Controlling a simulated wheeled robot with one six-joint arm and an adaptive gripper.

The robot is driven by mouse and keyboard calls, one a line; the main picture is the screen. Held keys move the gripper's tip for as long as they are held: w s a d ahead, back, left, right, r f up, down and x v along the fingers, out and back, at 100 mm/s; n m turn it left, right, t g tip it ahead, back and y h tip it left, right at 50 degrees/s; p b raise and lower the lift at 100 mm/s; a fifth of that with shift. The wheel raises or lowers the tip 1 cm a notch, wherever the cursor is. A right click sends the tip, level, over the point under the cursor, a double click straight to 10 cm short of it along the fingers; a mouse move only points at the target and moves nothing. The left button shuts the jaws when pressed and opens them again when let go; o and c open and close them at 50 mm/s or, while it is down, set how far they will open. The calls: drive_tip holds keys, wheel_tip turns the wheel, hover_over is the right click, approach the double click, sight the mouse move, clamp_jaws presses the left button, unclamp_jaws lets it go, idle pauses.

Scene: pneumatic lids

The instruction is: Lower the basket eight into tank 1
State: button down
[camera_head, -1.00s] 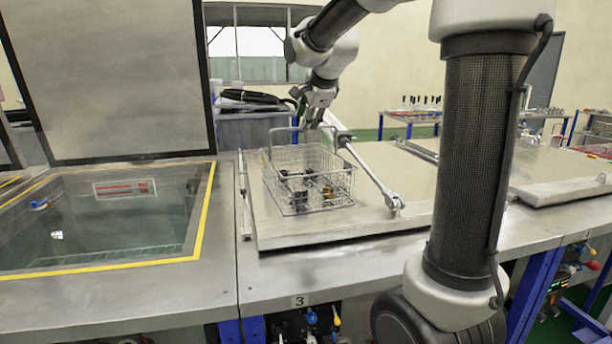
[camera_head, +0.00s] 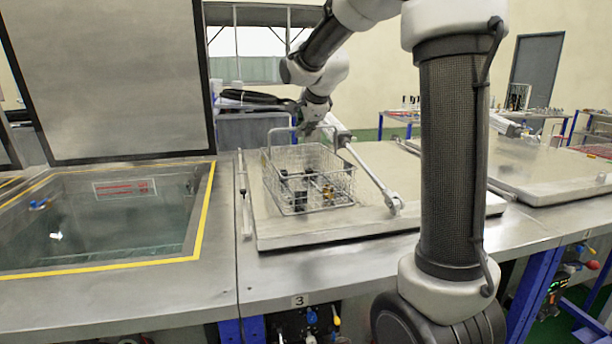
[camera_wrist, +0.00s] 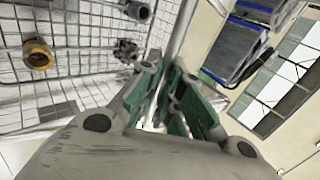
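The wire basket (camera_head: 330,205), holding several dark and brass parts, sits on the closed steel lid of the station marked 3. It has raised handles, one at the left end (camera_head: 283,128). My gripper (camera_head: 308,130) is above the basket's far side, between the raised handles. In the wrist view, my gripper's green-padded fingers (camera_wrist: 172,95) are close together with a narrow gap. A grey bar runs past the fingertips; I cannot tell whether they touch it. Basket mesh (camera_wrist: 70,60) fills the left of that view. No tank in view is readably marked 1.
An open liquid-filled tank (camera_head: 110,215) with a yellow-edged rim is at left, its raised lid (camera_head: 105,80) behind it. A lid strut (camera_head: 370,175) stands close right of the basket. Another closed lid (camera_head: 560,180) is further right.

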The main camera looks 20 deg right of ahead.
drive_tip(key=shift+r, duration=1.65)
idle(0.5)
